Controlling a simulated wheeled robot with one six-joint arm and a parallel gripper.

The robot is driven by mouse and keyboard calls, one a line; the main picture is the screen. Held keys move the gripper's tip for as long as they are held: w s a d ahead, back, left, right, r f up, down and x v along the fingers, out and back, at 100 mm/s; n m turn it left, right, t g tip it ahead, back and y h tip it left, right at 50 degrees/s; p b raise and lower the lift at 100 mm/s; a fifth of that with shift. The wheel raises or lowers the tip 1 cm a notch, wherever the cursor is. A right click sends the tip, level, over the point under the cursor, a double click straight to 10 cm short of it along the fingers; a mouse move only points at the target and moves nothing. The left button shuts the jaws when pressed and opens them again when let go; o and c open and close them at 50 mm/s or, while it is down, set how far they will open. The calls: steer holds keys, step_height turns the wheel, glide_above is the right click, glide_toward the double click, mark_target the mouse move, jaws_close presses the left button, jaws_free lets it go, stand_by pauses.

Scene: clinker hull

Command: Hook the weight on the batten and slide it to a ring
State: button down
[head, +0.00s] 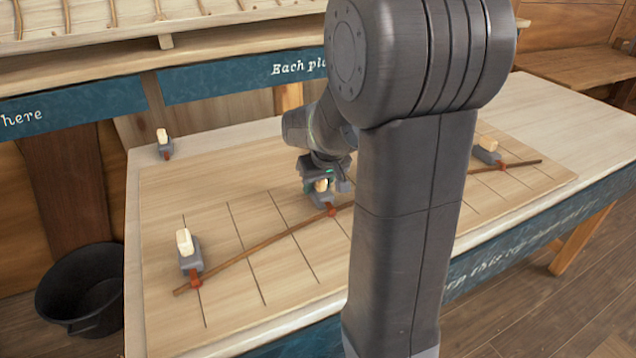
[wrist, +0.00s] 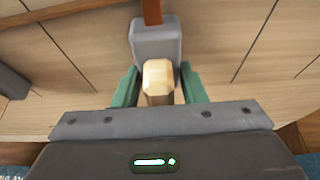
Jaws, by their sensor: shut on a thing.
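My gripper (head: 322,181) is shut on the pale wooden knob of a grey weight (head: 319,198) near the middle of the board. In the wrist view, green fingers stand either side of the knob (wrist: 158,78), and the grey body (wrist: 156,38) lies beyond. Its red-brown hook (head: 332,210) meets the thin brown batten (head: 246,257), which runs in a gentle curve across the board. A left weight (head: 190,256) and a right weight (head: 486,154) also have hooks at the batten. My arm hides part of the batten. I cannot make out any ring.
Another grey weight (head: 165,150) stands on the table's back left corner. The pale lined board (head: 180,225) covers much of the table (head: 560,110). A black bucket (head: 80,290) is on the floor at left. A blue lettered plank (head: 230,80) runs behind.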

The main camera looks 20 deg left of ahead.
steer(key=c, duration=0.8)
jaws_free()
steer(key=v, duration=1.4)
steer(key=shift+f, duration=0.1)
step_height(320, 180, up, 7)
steer(key=p, duration=0.6)
glide_above(328, 203)
